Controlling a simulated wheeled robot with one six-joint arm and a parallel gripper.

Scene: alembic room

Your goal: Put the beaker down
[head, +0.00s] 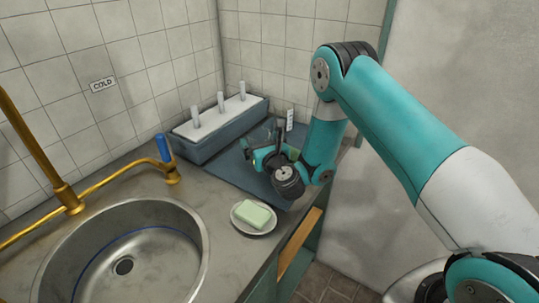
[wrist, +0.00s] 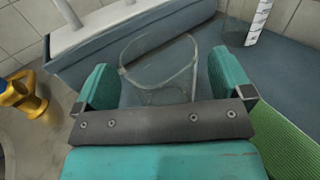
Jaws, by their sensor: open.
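The clear glass beaker (wrist: 160,75) stands between the two teal fingers of my gripper (wrist: 165,82) in the wrist view. Its rim shows as a thin outline, with a gap to the fingers on both sides. The beaker appears to stand on the blue-grey mat (wrist: 285,70), though its base is partly hidden by my gripper. In the head view my gripper (head: 266,154) is low over the mat (head: 228,168), open, and the beaker is hard to make out there.
A blue-grey rack (head: 215,138) with white pegs stands behind the mat. A white marked strip (head: 290,120) stands just beyond my gripper. A dish (head: 238,222) with green soap (head: 253,213) lies in front. The sink (head: 190,275) and brass tap (head: 172,176) are at left.

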